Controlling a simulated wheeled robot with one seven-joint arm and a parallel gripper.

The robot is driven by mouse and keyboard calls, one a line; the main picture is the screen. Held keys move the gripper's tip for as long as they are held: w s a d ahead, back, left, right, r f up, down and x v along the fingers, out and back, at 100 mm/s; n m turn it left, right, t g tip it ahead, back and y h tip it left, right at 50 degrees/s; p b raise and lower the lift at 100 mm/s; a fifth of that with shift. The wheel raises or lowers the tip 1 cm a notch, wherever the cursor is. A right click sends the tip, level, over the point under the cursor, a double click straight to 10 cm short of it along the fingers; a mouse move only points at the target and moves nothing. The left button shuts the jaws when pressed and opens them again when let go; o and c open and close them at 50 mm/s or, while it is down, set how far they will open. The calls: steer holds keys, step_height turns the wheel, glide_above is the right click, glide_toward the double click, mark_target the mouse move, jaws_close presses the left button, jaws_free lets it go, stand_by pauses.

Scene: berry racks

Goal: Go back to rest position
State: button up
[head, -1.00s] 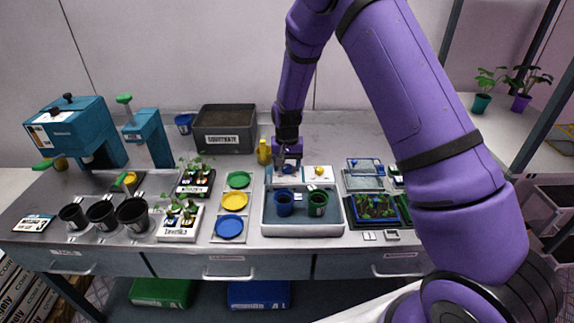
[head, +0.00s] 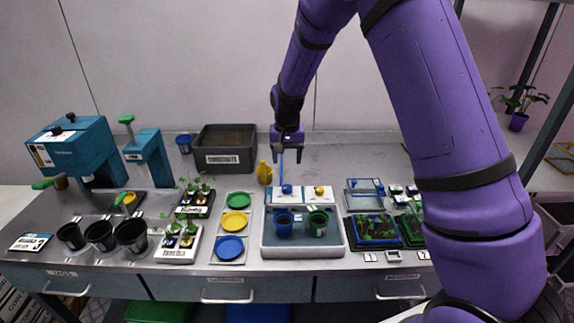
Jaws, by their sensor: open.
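My gripper (head: 287,150) is open and points down above the back of the bench, over the white panel (head: 301,194) behind the grey tray. Its two fingers are apart. A thin blue upright item shows just below it, beside a blue knob (head: 287,189) on the panel; I cannot tell how far the fingers are from it. My purple arm arches up and to the right. A blue pot (head: 284,226) and a green pot (head: 318,224) stand in the grey tray (head: 302,250).
Several black pots (head: 131,236) stand at the left. Green, yellow and blue saucers (head: 235,222) lie left of the tray. Seedling trays (head: 376,228) lie at the right. The back right of the bench is mostly clear.

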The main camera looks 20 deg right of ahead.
steer(key=shift+r, duration=0.1)
stand_by(0.3)
steer(key=s+d+r+n+t, duration=0.1)
steer(key=s+d+r, duration=0.1)
steer(key=s+r, duration=0.7)
steer(key=s+d+r+n+t, duration=0.1)
steer(key=s+d+r, duration=0.1)
steer(key=s+r, duration=0.75)
steer(key=s+d+r+n+t, duration=0.1)
steer(key=s+r, duration=0.2)
steer(key=s, duration=0.6)
steer(key=s+d+r+t, duration=0.2)
steer(key=s+r, duration=0.2)
steer(key=s, duration=0.6)
steer(key=shift+n, duration=0.4)
